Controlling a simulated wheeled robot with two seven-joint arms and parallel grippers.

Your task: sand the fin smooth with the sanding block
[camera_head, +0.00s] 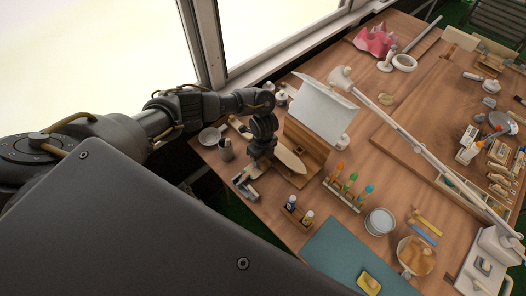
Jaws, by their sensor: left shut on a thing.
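My left gripper (261,160) points down over a small wooden board near the table's left edge. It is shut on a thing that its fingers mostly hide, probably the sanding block. A pale, pointed wooden piece, which looks like the fin (289,159), lies just right of the gripper on the board. I cannot tell whether the held thing touches it. My right gripper is not in view.
A wooden box with a raised pale lid (318,106) stands close behind the gripper. A long white lamp arm (410,142) crosses the table. A teal mat (335,252) lies in front.

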